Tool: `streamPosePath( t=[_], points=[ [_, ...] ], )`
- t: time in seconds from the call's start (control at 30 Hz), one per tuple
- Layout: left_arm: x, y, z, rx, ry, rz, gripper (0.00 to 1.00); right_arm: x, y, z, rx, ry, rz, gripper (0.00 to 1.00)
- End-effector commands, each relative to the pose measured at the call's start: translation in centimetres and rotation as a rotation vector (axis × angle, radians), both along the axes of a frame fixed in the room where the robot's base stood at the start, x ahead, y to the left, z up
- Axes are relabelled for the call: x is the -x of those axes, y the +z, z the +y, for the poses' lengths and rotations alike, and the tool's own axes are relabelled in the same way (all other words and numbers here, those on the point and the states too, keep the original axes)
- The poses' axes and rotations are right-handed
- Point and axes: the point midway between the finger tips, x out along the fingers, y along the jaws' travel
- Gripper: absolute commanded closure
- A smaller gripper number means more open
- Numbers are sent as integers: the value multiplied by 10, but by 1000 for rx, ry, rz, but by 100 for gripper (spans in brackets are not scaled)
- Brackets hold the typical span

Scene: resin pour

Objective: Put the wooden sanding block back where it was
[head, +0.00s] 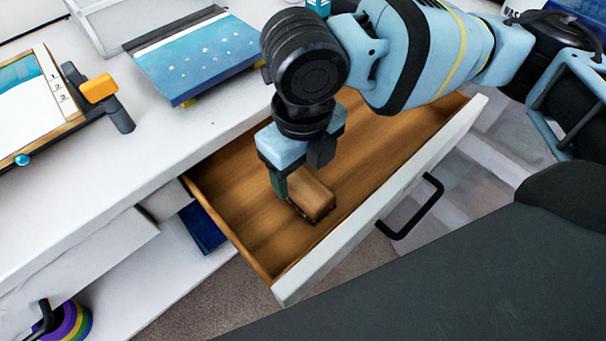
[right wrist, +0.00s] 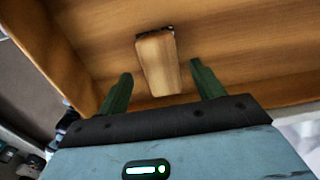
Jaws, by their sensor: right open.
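The wooden sanding block (head: 312,196) lies on the floor of an open wooden drawer (head: 237,205), near the drawer's front left part. My right gripper (head: 299,178) is inside the drawer, just above and beside the block in the head view. In the right wrist view the block (right wrist: 158,62) lies beyond and between the two green fingertips (right wrist: 160,77). The fingers are spread apart, with gaps on both sides of the block. My left gripper is in neither view.
The drawer's white front panel (head: 385,195) has a black handle (head: 412,208). The white worktop (head: 125,140) carries a blue panel (head: 195,55), a framed sheet (head: 32,95) and a tool with an orange part (head: 99,88). The drawer floor around the block is clear.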

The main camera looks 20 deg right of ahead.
Motion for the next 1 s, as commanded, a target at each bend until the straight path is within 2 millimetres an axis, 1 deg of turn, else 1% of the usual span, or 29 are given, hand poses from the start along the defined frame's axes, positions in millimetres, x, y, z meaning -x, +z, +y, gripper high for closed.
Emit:
streamPosePath(
  t=[0.03,0.2,0.3,0.4,0.6,1.0],
  points=[
    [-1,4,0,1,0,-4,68,0,14,0,0,1,-4,33],
    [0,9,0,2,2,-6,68,0,47,0,0,0,-3,33],
    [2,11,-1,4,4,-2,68,0,62,0,-1,1,-3,33],
    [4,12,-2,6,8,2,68,0,73,0,-1,1,-2,33],
    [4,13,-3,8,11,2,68,0,82,0,0,1,0,33],
    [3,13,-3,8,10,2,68,0,82,0,0,0,1,33]
  ],
)
